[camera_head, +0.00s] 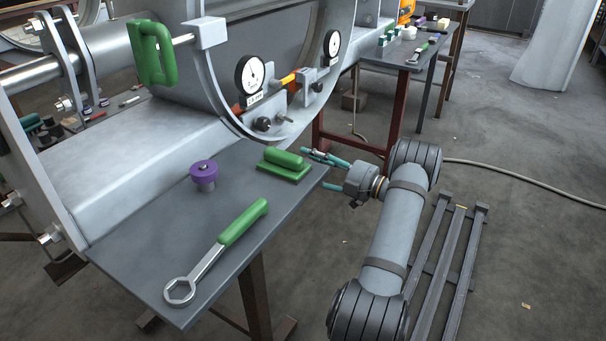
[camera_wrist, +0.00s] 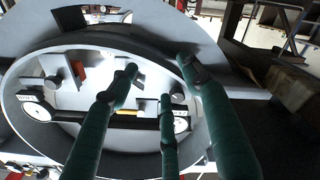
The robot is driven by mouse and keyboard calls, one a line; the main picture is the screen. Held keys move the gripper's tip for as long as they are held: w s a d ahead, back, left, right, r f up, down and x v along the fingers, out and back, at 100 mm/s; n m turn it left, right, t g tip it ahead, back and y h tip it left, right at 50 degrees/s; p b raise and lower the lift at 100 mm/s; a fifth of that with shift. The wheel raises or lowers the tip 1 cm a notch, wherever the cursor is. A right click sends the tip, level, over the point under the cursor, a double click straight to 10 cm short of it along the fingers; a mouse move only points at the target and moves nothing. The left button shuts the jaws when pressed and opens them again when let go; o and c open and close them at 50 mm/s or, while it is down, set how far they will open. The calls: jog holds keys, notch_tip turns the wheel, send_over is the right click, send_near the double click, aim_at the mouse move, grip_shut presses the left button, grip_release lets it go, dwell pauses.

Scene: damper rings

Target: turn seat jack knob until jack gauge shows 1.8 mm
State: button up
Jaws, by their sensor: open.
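Two round white dial gauges stand at the ring: the left one (camera_head: 250,75) above a small label plate, the right one (camera_head: 332,44) farther back. I cannot tell which is the jack gauge, and the readings are too small to make out. A black knob (camera_head: 263,124) sits below the left gauge and another black knob (camera_head: 317,86) below the right one; which is the seat jack knob is unclear. My gripper (camera_head: 315,170), with teal fingers, is open and empty, right of the bench and apart from both knobs. In the wrist view its fingers (camera_wrist: 155,82) spread before the ring.
The grey bench (camera_head: 125,255) carries a green-handled wrench (camera_head: 225,245), a purple knobbed piece (camera_head: 204,174) and a green-handled block (camera_head: 284,163). The large ring (camera_head: 210,85) curves around the gauges. A slatted dark rack (camera_head: 440,260) lies on the floor at right.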

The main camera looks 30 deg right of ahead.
jog(key=r+n+b, duration=0.1)
jog(key=n+b, duration=0.3)
jog(key=b, duration=0.3)
jog(key=n, duration=2.4)
send_near(267, 125)
jog(key=n, duration=0.2)
jog(key=s+n, duration=0.1)
jog(key=shift+d+r+n, duration=0.1)
jog(key=shift+d+n, duration=0.3)
jog(key=shift+p+x, duration=1.45)
jog(key=shift+x, duration=3.1)
jog(key=shift+c, duration=0.6)
grip_shut()
